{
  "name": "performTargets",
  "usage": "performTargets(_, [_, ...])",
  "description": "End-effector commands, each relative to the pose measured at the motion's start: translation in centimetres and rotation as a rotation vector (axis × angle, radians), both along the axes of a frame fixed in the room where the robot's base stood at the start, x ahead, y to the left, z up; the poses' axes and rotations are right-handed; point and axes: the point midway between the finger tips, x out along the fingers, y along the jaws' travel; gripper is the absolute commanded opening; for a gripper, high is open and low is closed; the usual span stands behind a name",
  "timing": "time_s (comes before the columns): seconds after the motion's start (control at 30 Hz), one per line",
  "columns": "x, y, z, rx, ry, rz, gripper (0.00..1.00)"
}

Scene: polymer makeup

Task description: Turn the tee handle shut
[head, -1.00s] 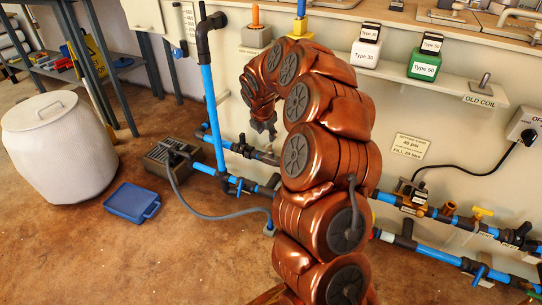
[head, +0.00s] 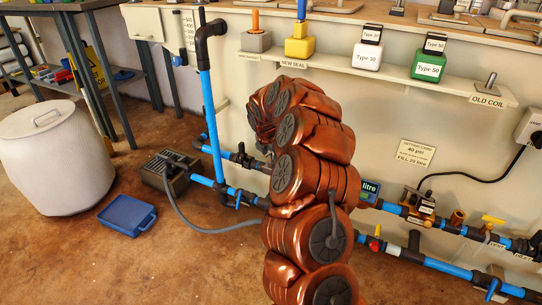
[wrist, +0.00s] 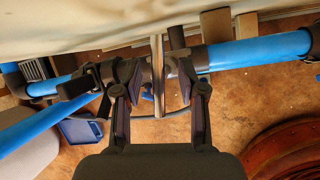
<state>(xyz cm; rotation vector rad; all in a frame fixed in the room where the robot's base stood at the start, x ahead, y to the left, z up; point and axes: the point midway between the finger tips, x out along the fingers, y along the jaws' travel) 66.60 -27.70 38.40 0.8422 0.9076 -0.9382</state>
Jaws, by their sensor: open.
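My gripper (wrist: 158,74) is open in the wrist view, its two dark fingers spread on either side of a pale metal bar (wrist: 157,64). The bar stands upright in the picture at the dark fittings of the blue pipe and may be the tee handle; I cannot tell for sure. Gaps show between it and the fingers. A small blue part (wrist: 147,96), perhaps another valve lever, shows behind the left finger. In the head view my copper-coloured arm hides the gripper and the part of the pipe behind it.
Blue pipes (head: 248,197) run low along the wall. A yellow valve handle (head: 493,219) and a red knob (head: 375,245) are to the right. A grey hose (head: 205,228) runs from a dark box (head: 165,172). A blue tray (head: 127,214) and white bin (head: 55,160) stand on open floor.

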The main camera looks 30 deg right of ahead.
Motion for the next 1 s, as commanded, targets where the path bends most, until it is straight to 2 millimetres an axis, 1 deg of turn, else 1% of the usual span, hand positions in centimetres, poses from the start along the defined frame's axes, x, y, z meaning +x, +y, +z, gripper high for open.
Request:
performTargets(0.17, [0.00, 0.02, 0.06, 0.000, 0.000, 0.000, 0.41])
performTargets(0.5, [0.00, 0.03, 0.05, 0.000, 0.000, 0.000, 0.05])
performTargets(0.57, [0.02, 0.05, 0.06, 0.000, -0.001, 0.000, 0.00])
performTargets(1.0, [0.12, 0.10, 0.36, 0.000, -0.003, -0.008, 0.00])
